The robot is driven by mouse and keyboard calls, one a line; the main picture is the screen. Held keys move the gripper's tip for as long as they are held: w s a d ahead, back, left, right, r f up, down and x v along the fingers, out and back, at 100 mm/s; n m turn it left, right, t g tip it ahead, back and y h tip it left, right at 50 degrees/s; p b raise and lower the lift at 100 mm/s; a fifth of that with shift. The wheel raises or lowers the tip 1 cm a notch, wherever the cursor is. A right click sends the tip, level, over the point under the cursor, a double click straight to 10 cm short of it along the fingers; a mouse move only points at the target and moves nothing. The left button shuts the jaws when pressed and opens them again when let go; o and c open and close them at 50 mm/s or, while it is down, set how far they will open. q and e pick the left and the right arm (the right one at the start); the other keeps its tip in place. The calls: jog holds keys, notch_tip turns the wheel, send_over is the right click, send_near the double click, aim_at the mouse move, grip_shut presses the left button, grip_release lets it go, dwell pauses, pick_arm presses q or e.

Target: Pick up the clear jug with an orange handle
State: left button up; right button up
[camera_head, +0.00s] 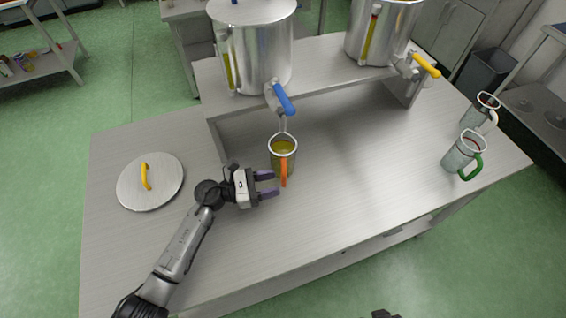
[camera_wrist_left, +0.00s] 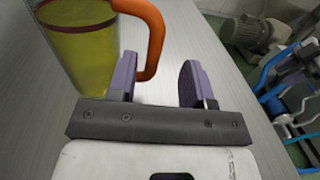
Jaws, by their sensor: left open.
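The clear jug with an orange handle (camera_head: 275,158) stands upright on the metal table below the blue-handled tap, holding yellow-green liquid. Its orange handle (camera_head: 283,174) faces the front of the table. In the left wrist view the jug (camera_wrist_left: 82,55) is at upper left, and its handle (camera_wrist_left: 153,35) curves down toward the space between the fingers. My left gripper (camera_head: 271,184) is open, just left of the handle, its purple fingers pointing right. The wrist view also shows its fingers (camera_wrist_left: 157,80) apart, with nothing clamped.
Two steel tanks stand on a raised shelf, with a blue tap handle (camera_head: 284,98) and a yellow one (camera_head: 425,65). A round lid (camera_head: 165,190) lies at left. A green-handled jug (camera_head: 457,157) and a white-handled jug (camera_head: 476,118) stand at right. The table's front middle is clear.

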pick_arm(q)
jog(key=shift+w+x, duration=0.15)
jog(key=shift+x, duration=1.2)
jog(key=shift+w+x, duration=0.2)
jog(key=shift+x, duration=1.15)
jog(key=shift+d, duration=0.3)
jog(key=shift+c, duration=0.2)
grip_shut()
jog(key=shift+r, duration=0.15)
